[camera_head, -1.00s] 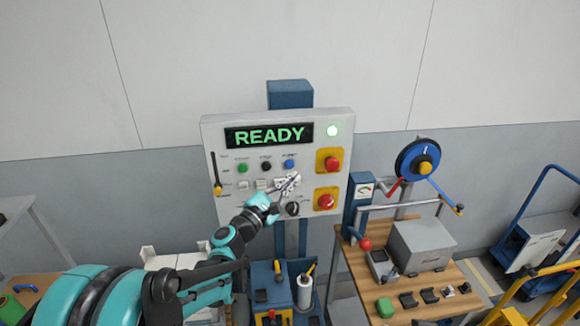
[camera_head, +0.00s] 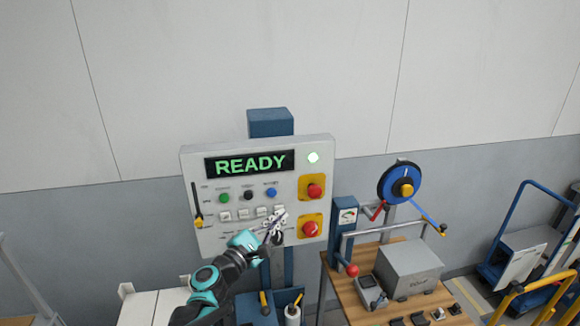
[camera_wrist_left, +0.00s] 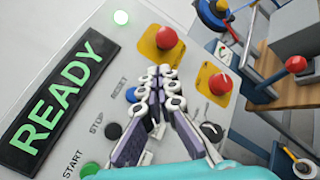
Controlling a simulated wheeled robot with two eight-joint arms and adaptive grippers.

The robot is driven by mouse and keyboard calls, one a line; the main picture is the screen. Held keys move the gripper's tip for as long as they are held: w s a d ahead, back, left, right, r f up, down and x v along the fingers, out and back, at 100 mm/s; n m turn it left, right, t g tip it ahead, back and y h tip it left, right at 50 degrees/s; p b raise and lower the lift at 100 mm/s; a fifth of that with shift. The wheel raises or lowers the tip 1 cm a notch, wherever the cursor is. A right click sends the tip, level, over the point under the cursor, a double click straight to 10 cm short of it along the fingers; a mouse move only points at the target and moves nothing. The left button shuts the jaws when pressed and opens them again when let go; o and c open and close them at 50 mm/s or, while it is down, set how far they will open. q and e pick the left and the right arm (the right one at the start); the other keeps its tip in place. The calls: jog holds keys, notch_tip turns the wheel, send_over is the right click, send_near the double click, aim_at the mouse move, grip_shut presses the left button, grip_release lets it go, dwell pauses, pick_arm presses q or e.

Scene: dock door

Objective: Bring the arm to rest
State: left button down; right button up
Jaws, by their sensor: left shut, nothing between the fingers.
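My left gripper (camera_head: 279,217) is in front of the lower middle of the control panel (camera_head: 190,168); it also shows in the left wrist view (camera_wrist_left: 163,75). Its fingers are shut and empty. I cannot tell whether the fingertips touch the panel. The panel's screen (camera_head: 249,163) reads READY in green, and a green lamp (camera_head: 313,157) is lit beside it. Green (camera_head: 224,198), black (camera_head: 248,195) and blue (camera_head: 271,192) buttons sit below the screen. Two red mushroom buttons on yellow plates, the upper one (camera_head: 314,191) and the lower one (camera_head: 310,229), are on the right. My right gripper is not in view.
A wooden bench (camera_head: 363,311) with a grey box (camera_head: 408,270), a red-knobbed lever (camera_head: 351,270) and a blue reel (camera_head: 392,183) stands right of the panel. Blue and yellow carts are at far right. The wall space above the panel is clear.

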pick_arm(q)
jog(key=s+d+f+m+g+y+b, duration=0.25)
jog(key=s+f+m+g+b, duration=0.4)
jog(key=s+f+m, duration=0.65)
jog(key=s+a+f+m+g+y+b, duration=0.1)
jog(key=s+a+f+m+y+b, duration=0.2)
jog(key=s+f, duration=0.4)
jog(key=s+a+f+m+g+y+b, duration=0.2)
jog(key=s+a+f+m+y+b, duration=0.1)
jog(key=s+a+f+m, duration=0.2)
jog(key=s+a+f, duration=0.2)
jog(key=s, duration=0.1)
jog(key=shift+s+a+f+y, duration=0.2)
jog(key=shift+a+y, duration=0.15)
jog(key=shift+a, duration=0.05)
